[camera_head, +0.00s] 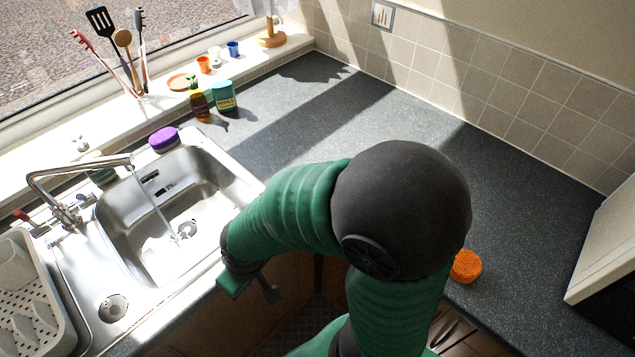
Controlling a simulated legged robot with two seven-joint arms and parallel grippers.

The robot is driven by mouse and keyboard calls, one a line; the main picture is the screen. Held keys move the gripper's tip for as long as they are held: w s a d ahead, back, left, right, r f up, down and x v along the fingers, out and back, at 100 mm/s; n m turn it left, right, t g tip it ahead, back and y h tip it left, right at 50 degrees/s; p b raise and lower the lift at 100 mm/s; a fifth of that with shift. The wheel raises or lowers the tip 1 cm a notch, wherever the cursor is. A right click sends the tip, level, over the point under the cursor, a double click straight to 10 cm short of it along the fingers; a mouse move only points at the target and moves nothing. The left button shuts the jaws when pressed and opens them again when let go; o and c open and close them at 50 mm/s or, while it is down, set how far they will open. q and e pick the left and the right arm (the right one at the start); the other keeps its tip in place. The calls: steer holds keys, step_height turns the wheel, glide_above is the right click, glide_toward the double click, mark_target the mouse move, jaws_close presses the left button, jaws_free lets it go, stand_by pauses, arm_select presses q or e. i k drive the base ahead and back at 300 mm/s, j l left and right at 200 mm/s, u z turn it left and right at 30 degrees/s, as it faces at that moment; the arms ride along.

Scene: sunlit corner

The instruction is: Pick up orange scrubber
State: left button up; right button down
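The orange scrubber (467,267) is a small round orange block on the dark countertop, right of centre. It sits close to the counter's front edge, and the black elbow joint of my arm is just left of it, overlapping its edge in the picture. This green arm enters from the bottom, right of centre, and appears to be my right arm. Its forearm bends left, and my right gripper (252,287) is by the sink's front right corner, well left of the scrubber. The finger opening is not clear, and nothing shows in it. My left gripper is out of view.
A steel sink (230,170) with a running tap (80,170) and a dish rack (35,300) are at left. A purple scrubber (164,139) and bottles stand behind the sink. A white cabinet (605,240) is at right. Mid-back countertop is clear.

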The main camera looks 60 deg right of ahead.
mark_target(467, 266)
steer(key=z, duration=0.9)
steer(key=k+z, duration=0.1)
steer(key=z, duration=0.35)
steer(key=j+z, duration=0.1)
steer(key=z, duration=0.8)
steer(key=l+z, duration=0.4)
steer(key=z, duration=0.15)
steer(key=k, duration=0.3)
steer(key=i+u, duration=0.45)
steer(key=k+u, duration=0.1)
steer(key=u, duration=2)
steer(key=k+j+z, duration=0.1)
steer(key=z, duration=1.7)
steer(key=i+z, duration=0.1)
steer(key=z, duration=0.2)
